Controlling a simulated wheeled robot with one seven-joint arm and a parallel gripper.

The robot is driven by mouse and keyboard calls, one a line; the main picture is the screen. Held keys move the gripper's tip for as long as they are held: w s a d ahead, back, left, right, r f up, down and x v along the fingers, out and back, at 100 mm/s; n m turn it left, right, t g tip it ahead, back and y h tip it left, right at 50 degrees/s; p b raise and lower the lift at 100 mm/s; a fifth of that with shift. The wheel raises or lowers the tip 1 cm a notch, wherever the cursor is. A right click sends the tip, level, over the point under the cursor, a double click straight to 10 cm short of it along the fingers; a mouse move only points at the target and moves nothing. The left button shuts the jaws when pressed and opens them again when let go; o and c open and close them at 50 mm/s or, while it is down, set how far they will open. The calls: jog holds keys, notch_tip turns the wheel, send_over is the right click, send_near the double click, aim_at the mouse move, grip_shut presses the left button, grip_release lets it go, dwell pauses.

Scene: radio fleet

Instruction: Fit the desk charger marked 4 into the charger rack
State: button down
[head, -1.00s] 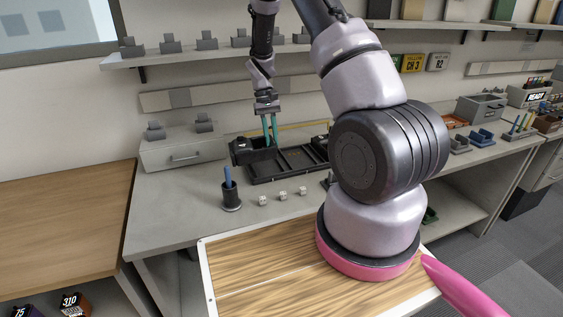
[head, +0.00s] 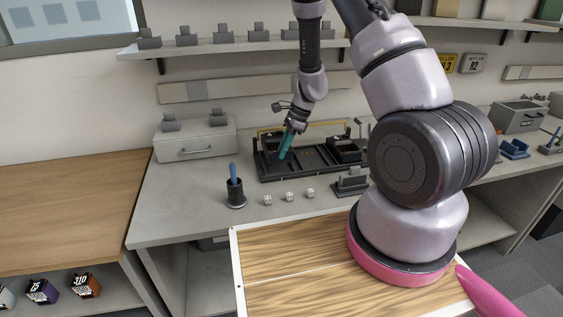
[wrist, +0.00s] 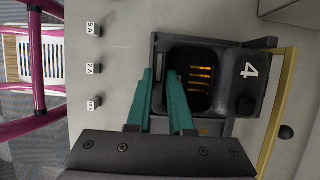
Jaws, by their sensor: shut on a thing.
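The black desk charger marked 4 (wrist: 226,80) shows in the wrist view, with a white 4 and an open pocket with orange contacts inside. My gripper (wrist: 172,88) has teal fingers on the pocket's left wall and is shut on the charger. In the head view my gripper (head: 285,153) is tilted, at the left bay of the black charger rack (head: 300,176). The charger (head: 268,144) is at that bay, partly hidden by the fingers. The rack frame (wrist: 153,55) borders it in the wrist view. I cannot tell whether it is fully seated.
Another dark charger (head: 345,148) stands in the rack's right bay. One more (head: 352,182) stands on the counter in front of it.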

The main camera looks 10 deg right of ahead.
aim_at(282, 161)
jog(key=shift+a+f, duration=0.1)
jog(key=shift+f, duration=2.15)
jog(key=shift+f, duration=0.15)
jog(key=c, duration=0.8)
grip_release()
